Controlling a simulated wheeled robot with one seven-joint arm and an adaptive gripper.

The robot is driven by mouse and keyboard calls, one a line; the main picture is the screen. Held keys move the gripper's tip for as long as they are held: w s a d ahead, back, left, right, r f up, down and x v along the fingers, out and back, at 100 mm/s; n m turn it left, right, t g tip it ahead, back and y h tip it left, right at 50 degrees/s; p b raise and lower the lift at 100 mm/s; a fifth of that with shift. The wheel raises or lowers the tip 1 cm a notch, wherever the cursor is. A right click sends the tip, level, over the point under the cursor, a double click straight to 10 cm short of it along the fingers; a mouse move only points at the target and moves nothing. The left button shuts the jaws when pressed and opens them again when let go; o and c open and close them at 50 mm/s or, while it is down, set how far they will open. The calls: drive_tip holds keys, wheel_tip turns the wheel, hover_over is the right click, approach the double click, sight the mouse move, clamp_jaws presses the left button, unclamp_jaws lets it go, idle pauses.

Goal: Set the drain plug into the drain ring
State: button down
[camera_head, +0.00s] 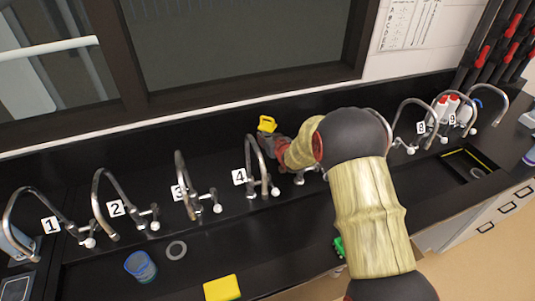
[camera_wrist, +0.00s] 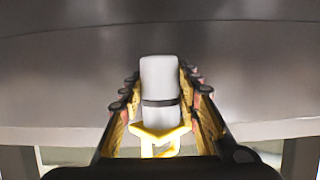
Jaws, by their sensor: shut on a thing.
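My gripper (camera_head: 268,148) is near tap 4, high over the back of the black sink, and partly hidden by my arm in the head view. In the wrist view my gripper (camera_wrist: 161,78) is shut on a pale grey piece with a dark band, which I take as the drain plug (camera_wrist: 160,80). A yellow frame shows at its near end. In the head view a small yellow part sits just above the gripper; the grey piece itself cannot be made out there. A grey ring, which looks like the drain ring (camera_head: 176,250), lies on the black surface below tap 3, well apart from the gripper.
Curved taps numbered 1 to 4 (camera_head: 250,165) line the back; more taps (camera_head: 413,125) stand right. A blue cup (camera_head: 141,266) stands close left of the ring. A yellow block (camera_head: 222,288) lies in front. A green object (camera_head: 339,246) shows beside my arm.

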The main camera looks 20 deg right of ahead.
drive_tip(key=shift+f+b, duration=0.6)
drive_tip(key=shift+f, duration=3.2)
drive_tip(key=shift+f, duration=0.2)
drive_tip(key=c, duration=1.3)
unclamp_jaws()
